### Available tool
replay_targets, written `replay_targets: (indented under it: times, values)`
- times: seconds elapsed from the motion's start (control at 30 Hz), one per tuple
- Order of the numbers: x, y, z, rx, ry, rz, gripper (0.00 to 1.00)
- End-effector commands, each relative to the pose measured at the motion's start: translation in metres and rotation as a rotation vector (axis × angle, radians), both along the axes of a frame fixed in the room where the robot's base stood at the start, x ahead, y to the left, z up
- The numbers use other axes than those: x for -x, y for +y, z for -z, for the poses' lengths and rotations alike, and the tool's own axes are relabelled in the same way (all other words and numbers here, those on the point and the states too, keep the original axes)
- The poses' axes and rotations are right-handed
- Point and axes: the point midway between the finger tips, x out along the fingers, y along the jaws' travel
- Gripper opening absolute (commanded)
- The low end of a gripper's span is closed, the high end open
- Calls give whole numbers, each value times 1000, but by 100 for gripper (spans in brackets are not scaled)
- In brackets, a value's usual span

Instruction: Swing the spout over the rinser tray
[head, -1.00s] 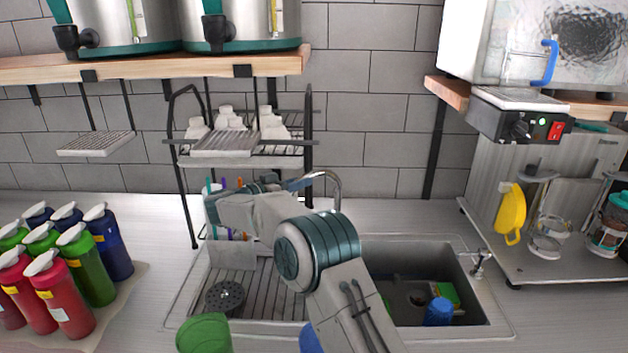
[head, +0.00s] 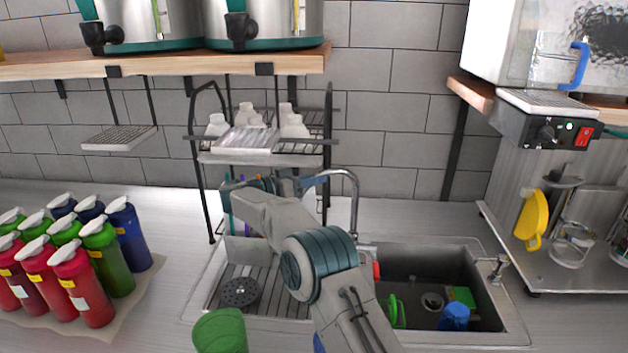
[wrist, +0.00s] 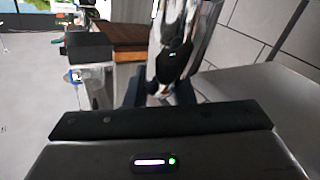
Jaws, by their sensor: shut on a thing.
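The spout (head: 346,174) is a curved chrome tube behind the sink. It rises on a post and arches left, its far end hidden by my gripper. The rinser tray (head: 268,300) is the ribbed metal area left of the basin, with a round dark rinser (head: 240,292) on it. My arm crosses in front of the tray's right part. My gripper is at the spout's left end, behind my wrist in the head view. In the wrist view, my gripper (wrist: 162,97) is shut on a shiny metal tube, the spout (wrist: 182,40). Exactly where the outlet hangs is hidden.
A wire rack with white bottles (head: 262,125) stands behind the tray. The basin (head: 420,275) holds a blue cup (head: 453,316) and green items. A green cup (head: 220,332) is in front; several coloured bottles (head: 85,255) stand left. A small tap (head: 498,268) is at right.

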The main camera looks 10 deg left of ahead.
Motion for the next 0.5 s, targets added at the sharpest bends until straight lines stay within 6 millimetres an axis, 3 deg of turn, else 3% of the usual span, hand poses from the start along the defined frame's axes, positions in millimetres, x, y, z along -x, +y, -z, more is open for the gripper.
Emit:
replay_targets:
  times: [0.03,0.1,0.5]
  values:
    - [-1,-1,-2,2,-2,-1,25]
    - [-1,-1,-2,2,-2,-1,42]
    - [4,7,1,0,-2,-2,42]
